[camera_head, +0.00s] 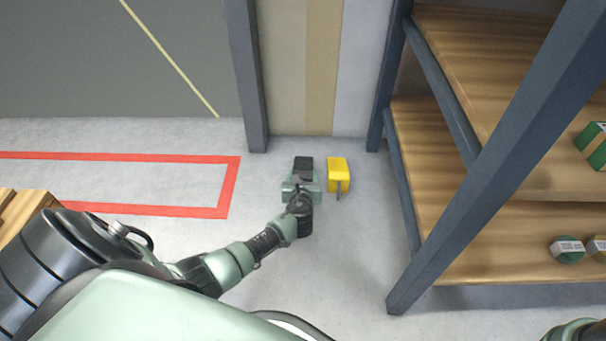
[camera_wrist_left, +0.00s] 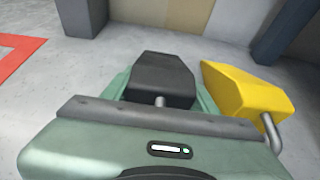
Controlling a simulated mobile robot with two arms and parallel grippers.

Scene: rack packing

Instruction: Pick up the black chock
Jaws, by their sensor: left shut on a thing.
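The black chock (camera_head: 303,165) is on the floor near the wall in the head view. It also shows in the left wrist view (camera_wrist_left: 158,76), with a short grey metal bar at its near end. My left gripper (camera_head: 301,186) reaches down over its near end and is shut on it. The gripper body hides the near part of the chock, and I cannot tell whether the chock is clear of the floor. My right gripper is not in view; only a bit of green at the bottom right corner may be my right arm.
A yellow chock (camera_head: 337,172) with a grey handle stands just right of the black one; it also shows in the left wrist view (camera_wrist_left: 240,95). A blue-framed rack (camera_head: 462,203) with wooden shelves is at the right. Red floor tape (camera_head: 150,210) and open floor are at the left.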

